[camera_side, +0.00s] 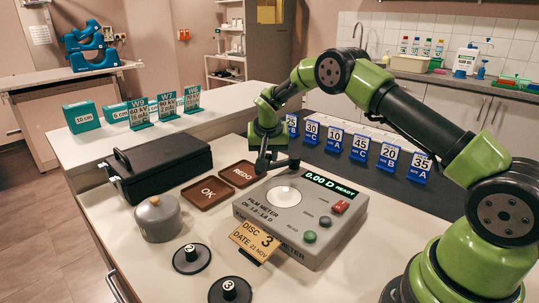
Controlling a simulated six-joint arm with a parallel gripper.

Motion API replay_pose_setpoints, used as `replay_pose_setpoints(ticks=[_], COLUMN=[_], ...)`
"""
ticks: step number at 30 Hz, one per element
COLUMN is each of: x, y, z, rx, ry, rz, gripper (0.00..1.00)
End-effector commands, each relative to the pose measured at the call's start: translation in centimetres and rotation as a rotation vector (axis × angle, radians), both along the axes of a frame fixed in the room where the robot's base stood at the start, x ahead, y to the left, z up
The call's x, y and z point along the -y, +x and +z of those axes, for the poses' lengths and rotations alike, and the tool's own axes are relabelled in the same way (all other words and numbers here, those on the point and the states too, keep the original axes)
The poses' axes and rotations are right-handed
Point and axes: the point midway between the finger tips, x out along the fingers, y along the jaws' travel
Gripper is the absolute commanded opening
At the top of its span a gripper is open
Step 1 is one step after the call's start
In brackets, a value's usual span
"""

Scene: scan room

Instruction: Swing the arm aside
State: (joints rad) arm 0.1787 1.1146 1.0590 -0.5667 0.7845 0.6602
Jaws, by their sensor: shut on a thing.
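My gripper (264,153) points down behind the film meter, near the red-brown REDO tray. It is shut on a dark, flat piece (284,163) that looks like a black disc; the fingers partly hide it. The grey film meter (325,240) stands below and to the right, with a round white plate (284,196) that looks bare. Its display (330,185) reads 0.00 D READY. A tan card (254,241) reading DISC 3, DATE 21 NOV stands at its front.
Two black discs with knobs (191,258) (230,291) lie on the front counter. The OK tray (208,193) and REDO tray (238,174) look empty. A grey canister (158,218), a black case (162,165) and blue number stands (388,158) are nearby.

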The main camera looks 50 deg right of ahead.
Motion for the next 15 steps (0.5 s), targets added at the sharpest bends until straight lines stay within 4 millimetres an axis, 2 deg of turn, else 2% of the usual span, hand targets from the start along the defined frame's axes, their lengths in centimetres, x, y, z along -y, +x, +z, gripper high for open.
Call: replay_pose_setpoints(ticks=[12,13,15], x=[0.03,0.02,0.03], y=[0.17,0.18,0.17], z=[0.06,0.06,0.06], rx=[0.005,0.006,0.005], ry=[0.001,0.000,0.001], rz=[-0.008,-0.007,-0.007], gripper=[0.00,0.27,0.43])
